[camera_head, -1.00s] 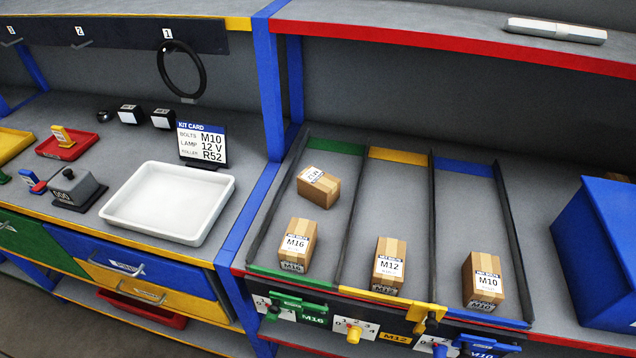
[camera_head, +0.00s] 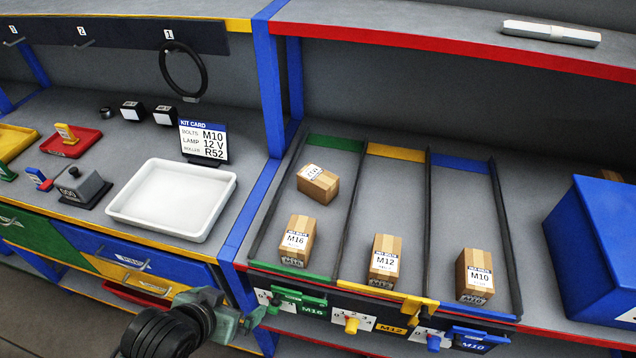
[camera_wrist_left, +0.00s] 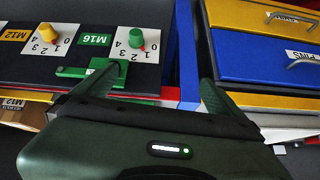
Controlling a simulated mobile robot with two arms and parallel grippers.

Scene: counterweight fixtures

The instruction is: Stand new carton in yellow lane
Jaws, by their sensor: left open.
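The yellow lane (camera_head: 396,152) is the middle of three lanes, with one upright M12 carton (camera_head: 385,262) at its front. The green lane (camera_head: 335,143) holds an M16 carton (camera_head: 298,242) at the front and a turned carton (camera_head: 318,185) farther back. The blue lane (camera_head: 460,163) holds an M10 carton (camera_head: 474,276) at its front. Which carton is the new one, I cannot tell. My left gripper (camera_head: 243,317) is open in front of the rack's lower left corner. In the left wrist view its jaws (camera_wrist_left: 158,76) are apart and empty, near the green M16 latch (camera_wrist_left: 90,72). My right gripper is not seen.
A blue bin (camera_head: 590,250) stands right of the lanes, with something brown partly hidden behind its edge. A white tray (camera_head: 118,212) and kit card (camera_head: 203,142) are on the left bench. Knobs and latches (camera_head: 352,325) line the rack front. A blue post (camera_head: 270,90) divides the benches.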

